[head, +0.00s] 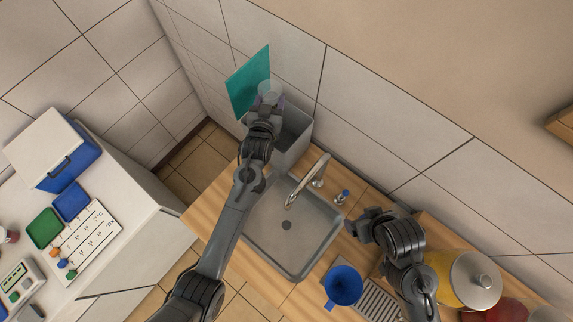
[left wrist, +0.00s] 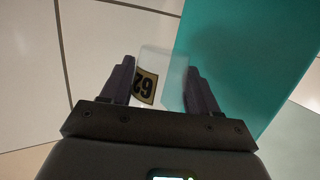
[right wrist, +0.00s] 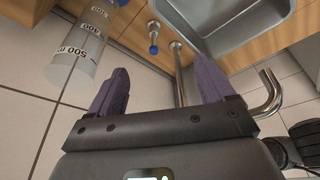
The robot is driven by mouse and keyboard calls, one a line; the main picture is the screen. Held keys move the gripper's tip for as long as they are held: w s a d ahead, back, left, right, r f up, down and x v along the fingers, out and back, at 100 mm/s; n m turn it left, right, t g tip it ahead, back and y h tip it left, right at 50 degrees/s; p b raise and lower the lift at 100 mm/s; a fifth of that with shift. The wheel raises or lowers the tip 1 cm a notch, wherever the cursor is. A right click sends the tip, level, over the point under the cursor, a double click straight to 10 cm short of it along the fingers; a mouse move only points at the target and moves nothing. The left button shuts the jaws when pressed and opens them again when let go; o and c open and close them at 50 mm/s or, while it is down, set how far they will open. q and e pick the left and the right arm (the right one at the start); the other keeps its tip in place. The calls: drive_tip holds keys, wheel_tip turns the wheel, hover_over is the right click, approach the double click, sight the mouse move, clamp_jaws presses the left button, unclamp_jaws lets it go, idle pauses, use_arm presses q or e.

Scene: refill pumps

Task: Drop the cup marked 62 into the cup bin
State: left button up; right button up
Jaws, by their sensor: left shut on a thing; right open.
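The cup marked 62 (left wrist: 148,85) is clear, with a dark-on-gold 62 label that reads upside down in the left wrist view. My left gripper (left wrist: 160,88) is shut on it, one finger on each side. In the head view, the cup (head: 270,90) and my left gripper (head: 268,103) are over the grey bin (head: 297,130) behind the sink, beside its raised teal lid (head: 248,80). The arm hides part of the bin's opening. My right gripper (right wrist: 160,90) is open and empty; in the head view it is right of the sink (head: 369,228).
The steel sink (head: 265,240) and tap (head: 308,180) are in front of the bin. A blue box (head: 60,160) stands on the left counter.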

use_arm(q)
wheel_tip(320, 180, down, 6)
drive_tip(key=b, duration=0.5)
drive_tip(key=shift+r, duration=0.15)
drive_tip(key=o, duration=1.2)
drive_tip(key=shift+c, duration=0.2)
drive_tip(key=shift+s, duration=0.1)
drive_tip(key=b+v, duration=0.1)
drive_tip(key=v, duration=0.7)
drive_tip(key=shift+s+a, duration=0.15)
drive_tip(key=shift+s, duration=0.2)
drive_tip(key=shift+v, duration=0.95)
